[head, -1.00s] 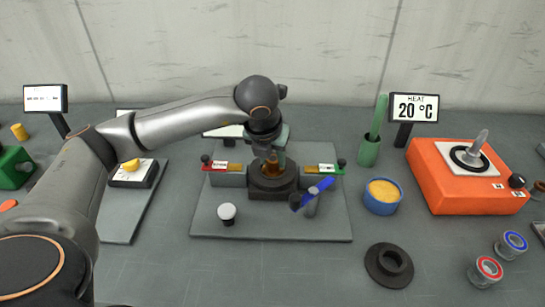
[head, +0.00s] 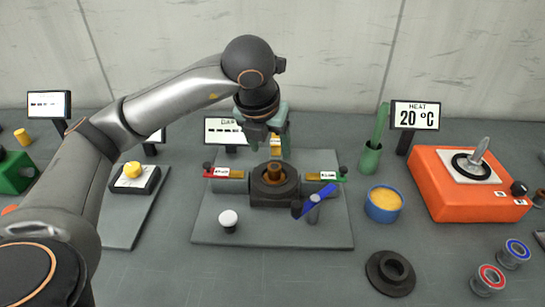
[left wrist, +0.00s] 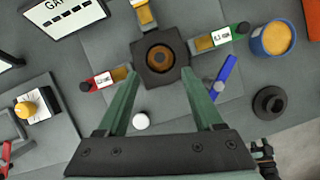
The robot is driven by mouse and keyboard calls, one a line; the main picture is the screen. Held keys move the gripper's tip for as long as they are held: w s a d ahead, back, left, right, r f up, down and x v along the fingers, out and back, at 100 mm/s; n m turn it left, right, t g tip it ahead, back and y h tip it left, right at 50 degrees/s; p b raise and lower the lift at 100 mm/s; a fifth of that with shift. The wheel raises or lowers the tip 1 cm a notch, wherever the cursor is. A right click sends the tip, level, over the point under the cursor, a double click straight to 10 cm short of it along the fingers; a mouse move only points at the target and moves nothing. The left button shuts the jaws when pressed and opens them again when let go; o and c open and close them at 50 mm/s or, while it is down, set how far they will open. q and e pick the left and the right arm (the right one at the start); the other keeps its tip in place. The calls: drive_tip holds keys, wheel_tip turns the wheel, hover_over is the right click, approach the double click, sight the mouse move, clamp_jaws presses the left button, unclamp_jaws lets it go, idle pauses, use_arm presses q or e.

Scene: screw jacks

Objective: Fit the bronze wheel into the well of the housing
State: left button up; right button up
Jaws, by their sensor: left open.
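The dark housing (head: 272,197) stands on a grey plate in the middle of the table. The bronze wheel (head: 275,174) sits in the housing's round well, its hub sticking up in the middle. In the left wrist view the wheel (left wrist: 160,57) lies inside the ring of the housing (left wrist: 148,77). It looks about level; its exact depth I cannot tell. My left gripper (head: 268,146) is open and empty above and slightly behind the housing. Its green fingers (left wrist: 158,73) are spread apart in the left wrist view, clear of the wheel.
A red-ended holder (head: 226,180) and a green-ended holder (head: 325,180) flank the housing. A blue-handled lever (head: 318,203) and white knob (head: 228,220) stand in front. A blue bowl (head: 383,206), black flanged ring (head: 391,273) and orange heater (head: 465,190) are to the right.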

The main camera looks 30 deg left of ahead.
use_arm(q)
drive_tip(key=shift+v, duration=1.7)
